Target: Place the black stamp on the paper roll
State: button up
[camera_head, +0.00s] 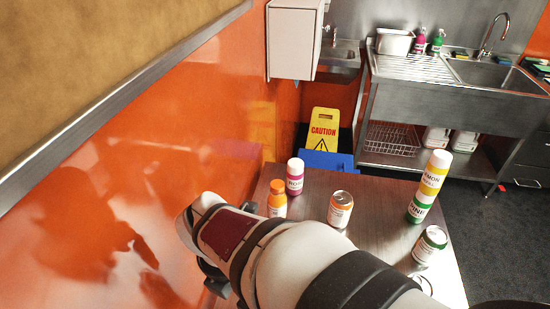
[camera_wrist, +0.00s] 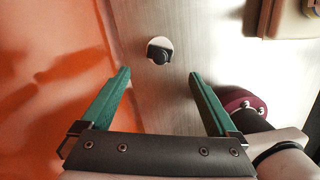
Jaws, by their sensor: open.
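In the wrist view a small black round-topped object, apparently the black stamp (camera_wrist: 158,56), shows against a white round thing that looks like the paper roll (camera_wrist: 160,41). The black object overlaps the white one's near part; I cannot tell whether it rests on it or stands in front. My gripper (camera_wrist: 159,74) is open, with its two green fingers apart and nothing between them. The stamp and white round thing are beyond the fingertips, near the middle of the gap. In the head view my arm hides the stamp.
An orange wall (camera_head: 120,180) runs along the left. A caution sign (camera_head: 323,128) stands beyond.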

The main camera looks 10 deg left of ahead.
jog(key=s+d+r+n, duration=0.1)
jog(key=s+d+n, duration=0.2)
jog(key=d+n, duration=0.3)
jog(key=s+d+r+n+g+y, duration=0.1)
jog(key=s+d+n, duration=0.2)
jog(key=n, duration=1.3)
jog(key=s+d+r+n+y, duration=0.1)
jog(key=s+d+n, duration=0.3)
jog(key=d+n, duration=0.5)
jog(key=shift+d+r+n+g, duration=0.25)
jog(key=shift+r+n, duration=0.25)
jog(key=shift+n, duration=0.6)
